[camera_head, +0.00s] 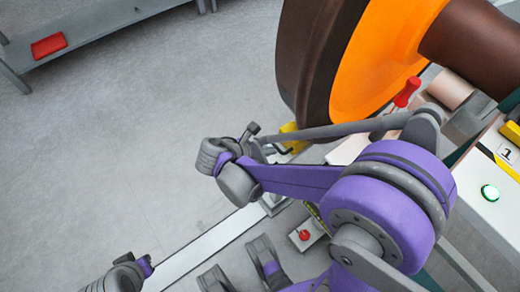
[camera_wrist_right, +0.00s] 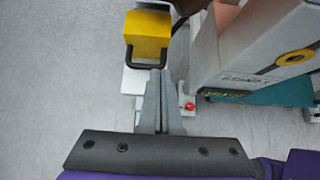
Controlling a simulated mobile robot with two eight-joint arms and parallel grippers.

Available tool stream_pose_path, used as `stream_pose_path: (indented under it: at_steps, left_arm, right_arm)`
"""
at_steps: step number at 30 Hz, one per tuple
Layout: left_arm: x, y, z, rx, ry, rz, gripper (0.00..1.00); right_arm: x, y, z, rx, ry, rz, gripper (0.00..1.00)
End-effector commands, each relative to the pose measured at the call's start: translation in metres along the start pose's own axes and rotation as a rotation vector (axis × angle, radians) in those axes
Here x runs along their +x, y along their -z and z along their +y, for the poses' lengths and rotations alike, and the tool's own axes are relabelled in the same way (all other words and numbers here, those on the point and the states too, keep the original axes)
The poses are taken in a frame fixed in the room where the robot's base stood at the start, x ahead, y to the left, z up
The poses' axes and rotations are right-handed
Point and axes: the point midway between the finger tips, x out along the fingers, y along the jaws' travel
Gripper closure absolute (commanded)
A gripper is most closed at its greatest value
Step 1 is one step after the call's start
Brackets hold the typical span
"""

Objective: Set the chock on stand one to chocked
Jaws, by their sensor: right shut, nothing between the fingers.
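The chock is a yellow block (camera_wrist_right: 147,36) with a black handle (camera_wrist_right: 146,66), seen at the top of the right wrist view. In the head view the yellow chock (camera_head: 290,134) shows in part at the foot of the orange and brown wheel (camera_head: 318,60). My right gripper (camera_wrist_right: 160,74) is shut and empty, its fingertips at the handle's lower right; whether they touch it I cannot tell. In the head view my right gripper (camera_head: 266,150) is just left of the chock, partly hidden by my arm. Stand one (camera_head: 488,205) bears a label "1" at the right.
A red-handled lever (camera_head: 407,92) stands beside the wheel. A small box with a red button (camera_head: 304,235) is low near the rail (camera_head: 205,248). A shelf with a red item (camera_head: 48,46) is far left; the floor between is clear.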

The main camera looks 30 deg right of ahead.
Motion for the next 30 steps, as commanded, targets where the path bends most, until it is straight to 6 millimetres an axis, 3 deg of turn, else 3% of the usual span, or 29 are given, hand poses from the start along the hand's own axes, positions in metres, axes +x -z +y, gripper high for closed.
stream_pose_path:
  at_steps: [3, 9, 26, 30]
  left_arm:
    - [0.010, -0.003, 0.000, 0.000, 0.000, -0.004, 1.00]
    - [0.013, -0.004, 0.000, 0.000, 0.000, -0.005, 1.00]
    - [0.014, -0.004, 0.000, 0.000, 0.000, -0.005, 1.00]
    - [0.015, -0.004, 0.000, 0.000, 0.000, -0.005, 1.00]
  right_arm:
    - [0.029, 0.001, -0.001, 0.003, 0.005, -0.001, 1.00]
    - [0.053, -0.016, -0.001, 0.004, 0.003, 0.000, 1.00]
    - [0.064, -0.027, 0.000, 0.002, 0.000, 0.001, 1.00]
    - [0.077, -0.039, -0.001, 0.004, 0.004, 0.001, 1.00]
